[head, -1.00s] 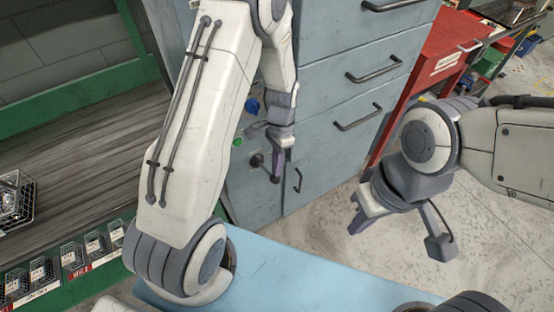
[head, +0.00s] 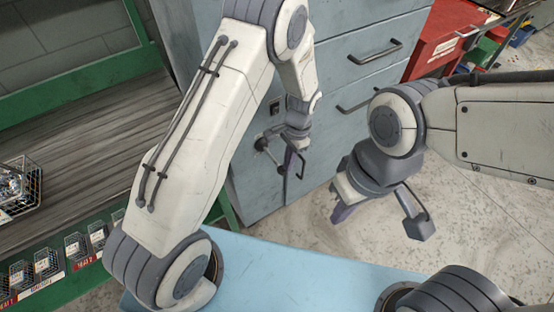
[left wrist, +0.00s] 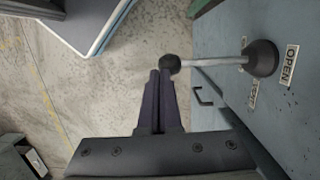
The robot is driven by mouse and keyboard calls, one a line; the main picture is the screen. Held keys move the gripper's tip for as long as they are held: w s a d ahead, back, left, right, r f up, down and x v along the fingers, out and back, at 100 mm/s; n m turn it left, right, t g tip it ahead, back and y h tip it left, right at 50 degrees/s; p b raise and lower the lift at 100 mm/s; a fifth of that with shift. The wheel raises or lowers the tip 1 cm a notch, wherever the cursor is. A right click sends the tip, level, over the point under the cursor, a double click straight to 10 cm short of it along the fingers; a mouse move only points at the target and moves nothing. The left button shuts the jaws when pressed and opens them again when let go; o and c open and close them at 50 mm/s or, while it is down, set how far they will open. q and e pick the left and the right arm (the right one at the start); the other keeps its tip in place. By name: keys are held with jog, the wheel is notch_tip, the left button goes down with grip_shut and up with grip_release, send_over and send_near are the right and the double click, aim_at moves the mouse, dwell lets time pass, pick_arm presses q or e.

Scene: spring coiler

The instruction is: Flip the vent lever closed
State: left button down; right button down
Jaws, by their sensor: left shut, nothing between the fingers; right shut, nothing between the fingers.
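The vent lever (left wrist: 215,62) is a pale rod with a dark round pivot on the blue-grey cabinet and a black ball knob (left wrist: 170,64) at its free end. An OPEN label (left wrist: 290,64) is beside the pivot; another label, below the rod, is hard to read. My left gripper (left wrist: 160,76) is shut and empty, its fingertips right beside the knob; I cannot tell whether they touch. In the head view the lever pivot (head: 261,143) shows just left of my left gripper (head: 288,163).
The blue-grey cabinet (head: 345,75) has drawers with dark bar handles, one small handle close to my left gripper. A green-framed bench (head: 70,140) with wire baskets stands at left. A red cabinet (head: 440,40) is behind. Open floor lies at right.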

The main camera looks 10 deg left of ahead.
pick_arm(q)
jog(key=shift+s+f+b, duration=0.15)
jog(key=shift+f+b, duration=0.4)
jog(key=shift+f, duration=0.85)
jog(key=shift+s+f+b, duration=0.15)
jog(key=shift+f+b, duration=0.4)
jog(key=shift+f, duration=0.85)
jog(key=s+d+r+p, duration=0.2)
jog(key=d+r+p, duration=0.3)
jog(key=r+p, duration=0.2)
jog(key=shift+s+d+r, duration=0.15)
jog(key=shift+d+r, duration=0.05)
jog(key=shift+r, duration=0.35)
